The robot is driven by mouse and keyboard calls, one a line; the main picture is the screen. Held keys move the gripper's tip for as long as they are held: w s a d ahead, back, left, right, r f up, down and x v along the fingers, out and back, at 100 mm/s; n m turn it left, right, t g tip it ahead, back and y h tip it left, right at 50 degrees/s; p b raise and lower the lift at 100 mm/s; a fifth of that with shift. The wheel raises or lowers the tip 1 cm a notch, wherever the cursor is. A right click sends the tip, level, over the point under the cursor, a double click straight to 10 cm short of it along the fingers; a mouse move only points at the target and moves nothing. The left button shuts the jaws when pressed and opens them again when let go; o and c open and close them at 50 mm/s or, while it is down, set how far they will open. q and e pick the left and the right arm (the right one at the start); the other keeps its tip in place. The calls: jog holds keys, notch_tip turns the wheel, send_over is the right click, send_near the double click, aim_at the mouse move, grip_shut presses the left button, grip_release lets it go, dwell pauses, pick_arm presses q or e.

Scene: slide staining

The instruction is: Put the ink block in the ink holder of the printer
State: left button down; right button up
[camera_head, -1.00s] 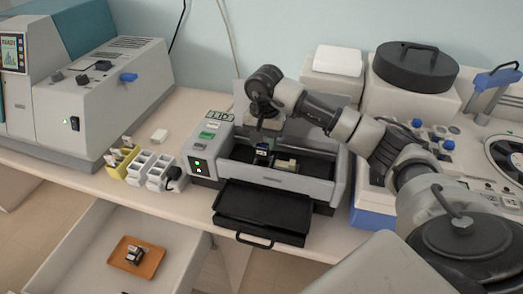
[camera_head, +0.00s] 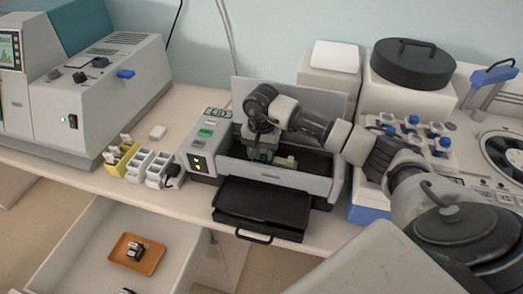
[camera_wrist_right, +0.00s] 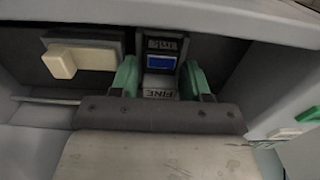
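The ink block (camera_wrist_right: 161,62) is a small dark block with a blue face. In the right wrist view it stands between the two green fingertips of my right gripper (camera_wrist_right: 161,78), which appear closed against its sides. In the head view my right gripper (camera_head: 262,152) points down into the open bay of the printer (camera_head: 283,181); the block is mostly hidden there by the gripper. The ink holder is not clearly visible under the block and gripper, so I cannot tell whether the block is seated. My left gripper is out of view.
A cream-handled part (camera_wrist_right: 75,60) sits beside the block inside the bay. The printer's black tray (camera_head: 262,207) sticks out at the front. Yellow and white slide racks (camera_head: 140,165) stand to the left. An open drawer below holds an orange tray (camera_head: 138,251).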

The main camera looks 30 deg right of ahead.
aim_at(262, 154)
jog(key=shift+r, duration=0.15)
notch_tip(262, 154, up, 12)
jog(key=b, duration=0.3)
jog(key=shift+b, duration=0.35)
dwell(0.3)
